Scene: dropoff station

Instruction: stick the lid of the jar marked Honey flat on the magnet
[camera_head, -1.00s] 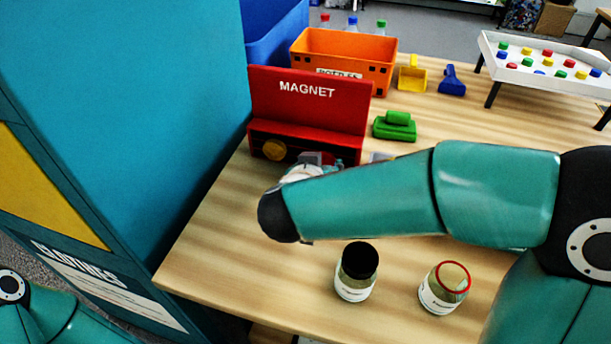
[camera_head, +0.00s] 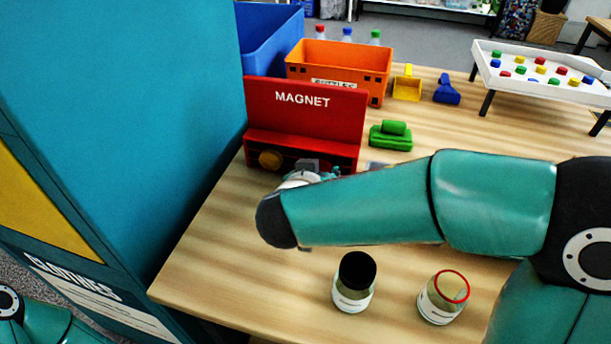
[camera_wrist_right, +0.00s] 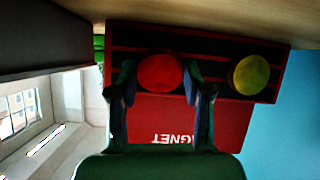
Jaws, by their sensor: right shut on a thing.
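The red magnet stand (camera_head: 305,122) is at the back left of the table, with a tall lettered back and dark strips on its lower front; it also shows upside down in the right wrist view (camera_wrist_right: 227,123). A yellow lid (camera_head: 270,159) sits on the strips at the left. My right gripper (camera_wrist_right: 161,80) is shut on a red lid (camera_wrist_right: 160,71), its round face in front of the strips; I cannot tell whether it touches them. In the head view my arm mostly hides this gripper. A jar with a red rim (camera_head: 443,297) stands in front; its label is unreadable. My left gripper is out of view.
A jar with a black lid (camera_head: 355,284) stands left of the red-rimmed one. A green block-like item (camera_head: 391,136) is right of the magnet, with an orange crate (camera_head: 338,64) behind. A tall teal cabinet (camera_head: 130,120) borders the left side. The front left tabletop is clear.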

